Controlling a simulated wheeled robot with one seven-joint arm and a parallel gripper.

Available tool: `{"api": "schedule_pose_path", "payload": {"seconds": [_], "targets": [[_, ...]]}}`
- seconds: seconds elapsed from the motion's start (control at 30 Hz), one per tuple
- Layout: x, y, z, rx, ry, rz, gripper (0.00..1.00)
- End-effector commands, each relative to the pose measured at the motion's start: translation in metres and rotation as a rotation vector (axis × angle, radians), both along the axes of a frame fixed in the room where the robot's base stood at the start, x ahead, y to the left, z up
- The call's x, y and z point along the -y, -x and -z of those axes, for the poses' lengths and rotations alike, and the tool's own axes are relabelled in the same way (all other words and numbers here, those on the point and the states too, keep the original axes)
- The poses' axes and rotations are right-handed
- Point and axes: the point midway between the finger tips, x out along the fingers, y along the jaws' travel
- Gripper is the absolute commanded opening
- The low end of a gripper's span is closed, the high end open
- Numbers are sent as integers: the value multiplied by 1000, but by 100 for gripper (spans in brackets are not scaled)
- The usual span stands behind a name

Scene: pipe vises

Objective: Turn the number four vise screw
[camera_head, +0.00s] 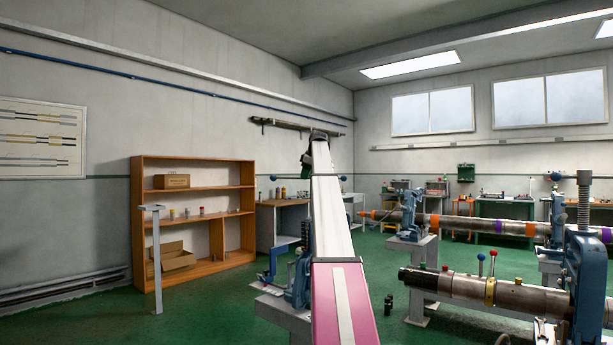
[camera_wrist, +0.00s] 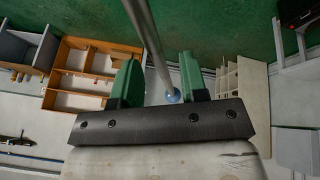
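My gripper (camera_wrist: 160,72) is open in the wrist view, with two green fingers apart. A grey handle bar (camera_wrist: 150,38) with a blue ball end (camera_wrist: 173,96) passes between the fingers, with visible space on both sides. In the head view my raised arm covers the middle of this area. A bar with blue ball ends (camera_head: 273,178) shows on both sides of the arm, above a blue vise (camera_head: 300,280) partly hidden behind it. No vise numbers are readable, so I cannot tell which vise is number four.
Other blue vises (camera_head: 586,275) stand to the right, holding long pipes (camera_head: 520,297) with coloured bands. A wooden shelf (camera_head: 193,164) stands along the left wall, and a grey post (camera_head: 155,260) stands before it. Green floor is clear at the lower left.

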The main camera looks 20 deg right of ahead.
Motion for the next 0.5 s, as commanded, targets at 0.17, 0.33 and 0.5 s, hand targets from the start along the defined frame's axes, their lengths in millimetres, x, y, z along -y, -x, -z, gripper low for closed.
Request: {"api": "schedule_pose_path", "payload": {"seconds": [0.17,0.33,0.5], "targets": [[0,-1,1,1,1,0,40],[0,0,0,1,1,0,4],[0,0,0,1,1,0,0]]}}
